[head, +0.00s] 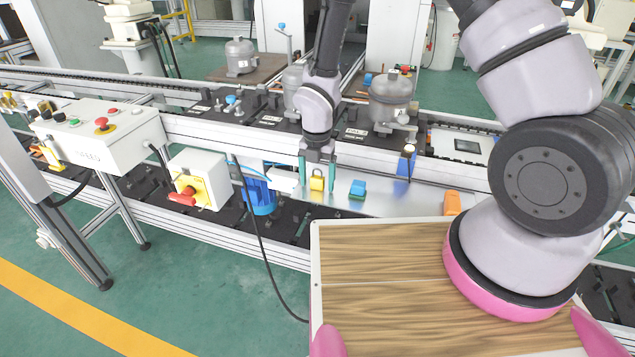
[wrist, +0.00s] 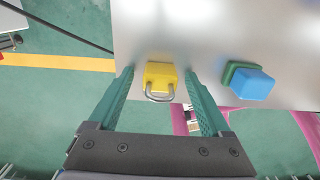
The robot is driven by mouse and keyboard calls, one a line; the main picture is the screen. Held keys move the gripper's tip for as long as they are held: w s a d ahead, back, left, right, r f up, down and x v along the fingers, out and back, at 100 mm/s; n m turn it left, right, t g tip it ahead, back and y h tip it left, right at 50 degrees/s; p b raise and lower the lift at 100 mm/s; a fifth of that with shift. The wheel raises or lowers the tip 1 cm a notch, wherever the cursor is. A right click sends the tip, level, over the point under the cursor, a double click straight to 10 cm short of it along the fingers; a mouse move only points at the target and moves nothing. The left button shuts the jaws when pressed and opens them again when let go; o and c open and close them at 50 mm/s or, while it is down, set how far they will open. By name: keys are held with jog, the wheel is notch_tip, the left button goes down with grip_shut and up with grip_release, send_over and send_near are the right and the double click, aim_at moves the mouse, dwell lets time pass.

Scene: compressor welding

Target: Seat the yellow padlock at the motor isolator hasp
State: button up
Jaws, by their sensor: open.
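The yellow padlock (head: 317,183) stands on a grey metal shelf along the conveyor. In the wrist view the padlock (wrist: 159,78) shows its yellow body and silver shackle. My gripper (head: 317,176) points down at it with its green fingers apart. In the wrist view the fingers of my gripper (wrist: 158,85) are on either side of the padlock, with gaps between. The motor isolator appears to be the white box (head: 201,178) with a yellow plate and red handle (head: 182,197), left of the shelf. I cannot make out the hasp itself.
A blue block on a green base (head: 357,188) sits just right of the padlock. An orange block (head: 451,203) and a blue-topped item (head: 407,160) are farther right. A blue motor (head: 260,194) and a hanging black cable (head: 258,235) lie between isolator and shelf.

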aim_at(317, 178)
grip_shut()
jog(key=shift+r, duration=0.1)
notch_tip(317, 178, up, 10)
jog(key=shift+f, duration=0.1)
dwell(0.4)
jog(key=c, duration=0.9)
grip_release()
jog(key=shift+c, duration=0.2)
grip_shut()
